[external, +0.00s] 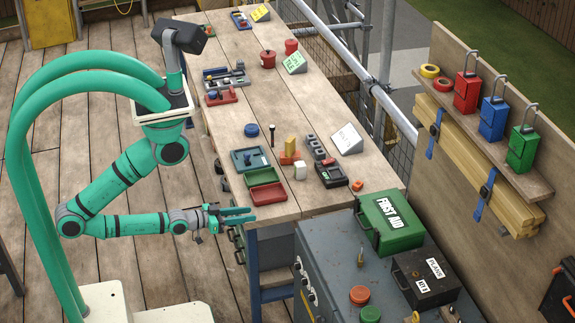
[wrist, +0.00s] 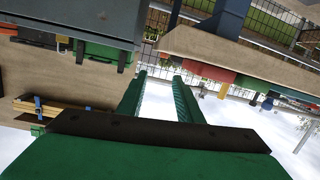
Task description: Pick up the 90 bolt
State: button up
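No label reading 90 shows on any bolt, so I cannot tell which one is the 90 bolt. A thin dark upright piece with a wider head (external: 271,134), which looks like a bolt, stands on the wooden workbench (external: 285,208) in the external view. My gripper (external: 242,214) is at the bench's near left edge, below and left of that piece and beside the red tray (external: 265,193). In the wrist view my gripper's two green fingers (wrist: 158,90) are apart with nothing between them. No bolt can be made out in the wrist view.
A grey cabinet with a green first aid case (external: 390,222) stands at the front right. The bench's middle has bare wood.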

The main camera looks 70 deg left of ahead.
jog(key=w, duration=0.3)
jog(key=w+a+r+n, duration=0.1)
jog(key=w, duration=0.2)
jog(key=w+r+n+t+y, duration=0.1)
jog(key=w, duration=0.2)
jog(key=shift+a+r, duration=0.15)
jog(key=w+a+r+n+y, duration=0.25)
jog(key=w+a+r, duration=0.25)
jog(key=w+a, duration=0.35)
jog(key=w+a+r+n+y, duration=0.1)
jog(key=w+a+r+y, duration=0.25)
jog(key=w+a, duration=0.5)
jog(key=n+g+y, duration=0.1)
jog(key=g+y, duration=0.1)
jog(key=g, duration=0.4)
send_near(272, 137)
jog(key=w+d+r, duration=0.2)
jog(key=w+r, duration=0.4)
jog(key=w, duration=0.1)
jog(key=s+a+f+g, duration=0.2)
jog(key=s+a+f, duration=0.2)
jog(key=a, duration=0.1)
jog(key=shift+n+t+h, duration=0.25)
jog(key=shift+t+h, duration=0.05)
jog(key=x, duration=1)
jog(key=shift+w+a, duration=0.1)
jog(key=shift+w, duration=0.05)
